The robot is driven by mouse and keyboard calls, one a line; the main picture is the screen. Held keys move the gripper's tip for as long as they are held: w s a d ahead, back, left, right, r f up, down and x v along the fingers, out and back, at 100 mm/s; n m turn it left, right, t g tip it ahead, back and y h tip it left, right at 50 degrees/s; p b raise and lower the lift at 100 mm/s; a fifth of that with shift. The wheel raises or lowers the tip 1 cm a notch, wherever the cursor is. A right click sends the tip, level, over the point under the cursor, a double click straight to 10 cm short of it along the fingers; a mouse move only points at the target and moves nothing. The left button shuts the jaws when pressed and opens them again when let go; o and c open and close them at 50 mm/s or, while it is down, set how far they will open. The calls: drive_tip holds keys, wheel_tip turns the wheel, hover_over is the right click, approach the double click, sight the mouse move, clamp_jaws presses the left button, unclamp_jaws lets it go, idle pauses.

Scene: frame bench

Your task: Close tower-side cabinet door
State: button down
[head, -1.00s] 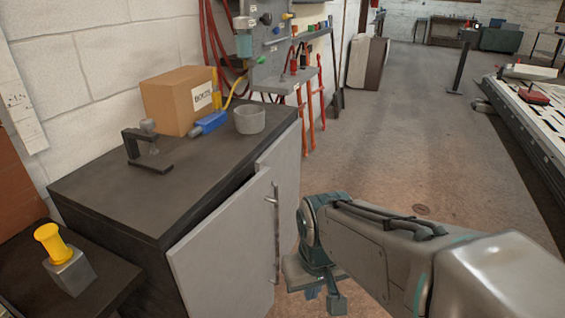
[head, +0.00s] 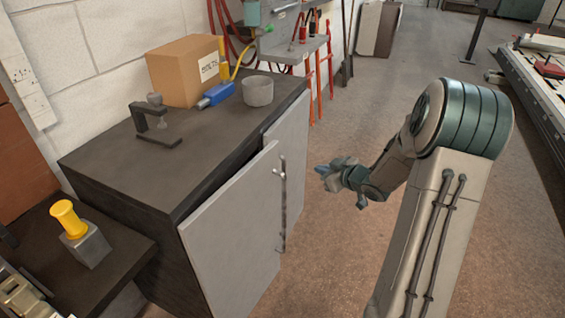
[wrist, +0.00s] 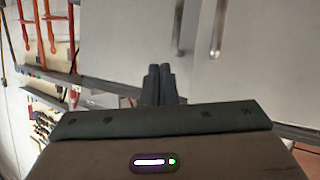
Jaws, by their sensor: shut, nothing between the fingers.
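The dark-topped cabinet (head: 140,130) has two light grey doors. The near door (head: 235,235) stands ajar, swung out from the cabinet front, with a dark gap along its top. Its vertical bar handle (head: 282,205) is at its right edge. The far door (head: 290,135) is partly hidden behind it; its exact angle is hard to tell. The pictures do not show which is the tower-side one. My gripper (head: 322,172) is shut and empty, right of the handle and apart from it. In the wrist view, its fingers (wrist: 163,82) point toward grey door panels and a handle (wrist: 216,35).
On the cabinet top are a cardboard box (head: 185,72), a grey cup (head: 258,91), a blue tool (head: 216,96) and a dark clamp (head: 150,125). A lower bench (head: 115,250) stands at left. Open floor (head: 400,60) lies to the right.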

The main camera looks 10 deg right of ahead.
drive_tip(key=y, duration=0.2)
drive_tip(key=n+y, duration=0.2)
drive_tip(key=y, duration=0.4)
approach(275, 162)
drive_tip(key=x, duration=0.7)
drive_tip(key=shift+d, duration=0.1)
